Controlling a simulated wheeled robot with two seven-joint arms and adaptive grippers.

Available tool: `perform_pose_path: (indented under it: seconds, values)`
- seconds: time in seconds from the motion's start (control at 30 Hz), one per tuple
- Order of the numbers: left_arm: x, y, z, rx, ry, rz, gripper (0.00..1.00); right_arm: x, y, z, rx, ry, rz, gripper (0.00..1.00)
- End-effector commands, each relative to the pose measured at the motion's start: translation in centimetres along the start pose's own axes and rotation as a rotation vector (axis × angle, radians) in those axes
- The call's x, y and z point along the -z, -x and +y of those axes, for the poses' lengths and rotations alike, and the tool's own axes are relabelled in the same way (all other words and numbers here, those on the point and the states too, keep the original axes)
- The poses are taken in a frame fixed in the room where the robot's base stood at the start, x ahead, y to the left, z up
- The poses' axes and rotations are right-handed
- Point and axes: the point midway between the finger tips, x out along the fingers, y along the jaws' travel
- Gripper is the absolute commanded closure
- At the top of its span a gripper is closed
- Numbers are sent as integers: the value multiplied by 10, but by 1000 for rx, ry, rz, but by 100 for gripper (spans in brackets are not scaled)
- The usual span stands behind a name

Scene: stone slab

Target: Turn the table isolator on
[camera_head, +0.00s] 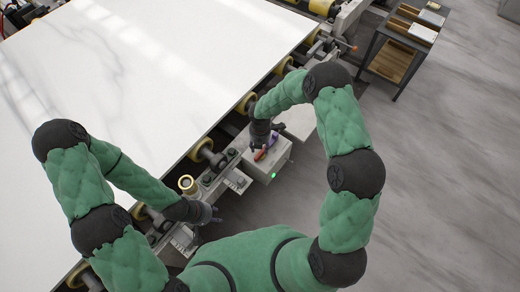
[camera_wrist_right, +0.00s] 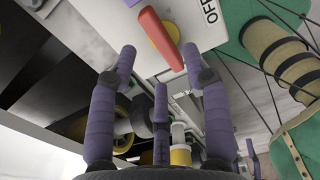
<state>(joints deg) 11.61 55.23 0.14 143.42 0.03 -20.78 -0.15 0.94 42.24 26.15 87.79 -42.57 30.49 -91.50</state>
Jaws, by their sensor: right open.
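The table isolator is a pale grey box (camera_head: 260,168) with a lit green lamp (camera_head: 274,175) on its front, at the slab table's near edge. In the right wrist view its red handle (camera_wrist_right: 160,38) sits on a yellow disc (camera_wrist_right: 158,42), beside an "OFF" label (camera_wrist_right: 209,10). The handle lies slanted. My right gripper (camera_head: 264,148) is over the box; in its wrist view (camera_wrist_right: 159,62) its purple fingers are spread, with the handle just beyond and between the tips. Contact is not clear. My left gripper (camera_head: 211,215) is lower left of the box; its fingers are too small to read.
A large white stone slab (camera_head: 170,70) lies on rollers (camera_head: 203,150) along the table edge. A brass-coloured cylinder (camera_head: 187,184) stands near my left gripper. A shelf cart (camera_head: 397,52) is at the upper right. The grey floor (camera_head: 450,190) on the right is clear.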

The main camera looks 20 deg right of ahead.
Motion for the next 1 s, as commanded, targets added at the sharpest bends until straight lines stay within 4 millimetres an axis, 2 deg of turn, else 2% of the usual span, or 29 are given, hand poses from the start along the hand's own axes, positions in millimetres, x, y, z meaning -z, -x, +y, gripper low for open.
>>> perform_pose_path:
  seconds: [0.03, 0.2, 0.4, 0.6, 1.0]
  values:
    - [0, 0, 0, 0, 0, 0, 60, -1, 13, 1, -3, -1, -3, 51]
    - [0, 0, 0, 0, 0, 0, 60, 0, 45, 1, -2, 1, -2, 51]
    - [0, 0, 0, 0, 0, 0, 60, -1, 71, 0, -2, 1, -1, 51]
    - [0, 0, 0, 0, 0, 0, 60, 0, 79, 0, 1, 0, 1, 51]
    - [0, 0, 0, 0, 0, 0, 60, 0, 79, 0, 0, 0, 0, 51]
